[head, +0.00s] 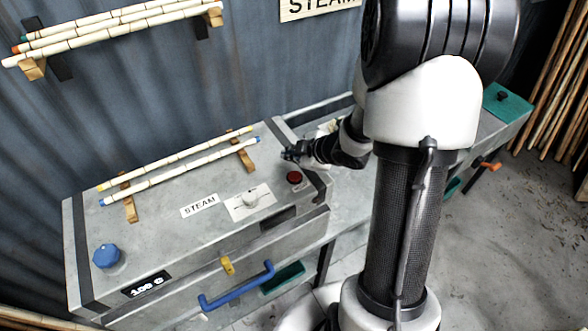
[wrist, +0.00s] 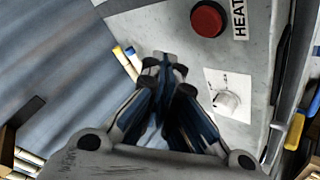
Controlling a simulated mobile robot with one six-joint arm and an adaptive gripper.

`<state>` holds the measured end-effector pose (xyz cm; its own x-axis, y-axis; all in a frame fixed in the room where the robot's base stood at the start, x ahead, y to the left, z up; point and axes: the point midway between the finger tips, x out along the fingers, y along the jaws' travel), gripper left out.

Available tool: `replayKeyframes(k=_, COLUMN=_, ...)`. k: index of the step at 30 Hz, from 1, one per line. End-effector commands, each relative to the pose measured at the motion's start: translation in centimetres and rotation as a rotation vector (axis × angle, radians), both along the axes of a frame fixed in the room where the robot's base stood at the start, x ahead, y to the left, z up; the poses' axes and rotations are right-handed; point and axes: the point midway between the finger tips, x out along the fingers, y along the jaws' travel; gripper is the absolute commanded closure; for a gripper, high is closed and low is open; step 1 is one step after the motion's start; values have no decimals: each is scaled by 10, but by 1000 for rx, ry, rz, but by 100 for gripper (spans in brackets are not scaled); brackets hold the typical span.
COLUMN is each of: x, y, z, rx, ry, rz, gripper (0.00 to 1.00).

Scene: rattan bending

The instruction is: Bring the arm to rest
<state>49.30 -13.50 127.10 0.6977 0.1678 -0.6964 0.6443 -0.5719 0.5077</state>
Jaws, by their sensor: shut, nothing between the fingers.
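My gripper (head: 291,154) hangs over the right end of the steam box (head: 150,237) in the head view, just above and left of the red button (head: 294,177). In the wrist view my gripper (wrist: 168,68) has its fingers together with nothing between them. The red button (wrist: 207,19) lies beyond the fingertips and to their right, apart from them. The arm is raised and bent, with its links filling the right middle of the head view.
A white dial (head: 250,199), blue knob (head: 106,256) and blue handle (head: 237,286) are on the box. Two canes (head: 180,172) lie on wooden rests atop it. More canes (head: 110,27) rest on the wall rack. Poles lean at right; the floor there is clear.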

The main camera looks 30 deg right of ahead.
Motion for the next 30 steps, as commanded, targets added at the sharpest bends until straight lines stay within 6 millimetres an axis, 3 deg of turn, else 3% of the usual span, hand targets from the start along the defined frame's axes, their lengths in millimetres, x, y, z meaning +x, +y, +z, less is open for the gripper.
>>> replayKeyframes(k=14, x=1, y=-1, z=-1, rx=-6, ry=0, rz=-8, gripper=100)
replayKeyframes(k=20, x=0, y=-13, z=7, rx=-81, ry=11, rz=-176, gripper=100)
replayKeyframes(k=25, x=-32, y=-12, z=20, rx=-87, ry=37, rz=-450, gripper=100)
replayKeyframes(k=30, x=-94, y=17, z=14, rx=26, ry=102, rz=-689, gripper=100)
